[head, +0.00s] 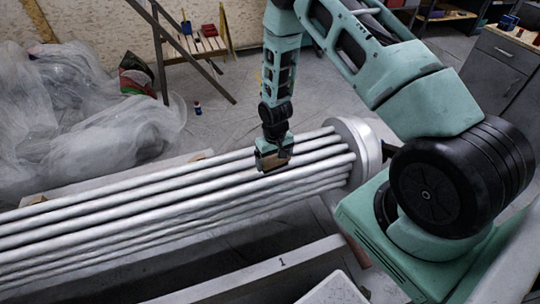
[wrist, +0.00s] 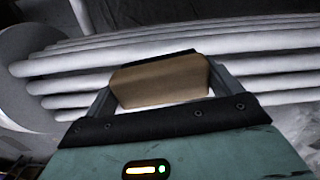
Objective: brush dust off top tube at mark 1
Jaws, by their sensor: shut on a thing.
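A bundle of long pale tubes (head: 120,211) runs from the lower left to a round end plate (head: 362,150) at the right. It also shows in the wrist view, with tubes (wrist: 255,45) beyond the jaws and the end plate (wrist: 25,80) at the left. My gripper (head: 272,158) is over the upper tubes, near the end plate. It is shut on a brown wooden block (wrist: 160,82), which looks like the brush's handle. A dark strip shows along its far edge. Whether bristles touch a tube is hidden. I cannot make out dust on the tubes.
A beam with a "1" mark (head: 282,262) lies in front of the tubes. Crumpled clear sheeting (head: 85,115) is heaped at the left. A trestle (head: 165,50) stands behind, and a grey cabinet (head: 500,65) stands at the right. Floor behind the tubes is mostly clear.

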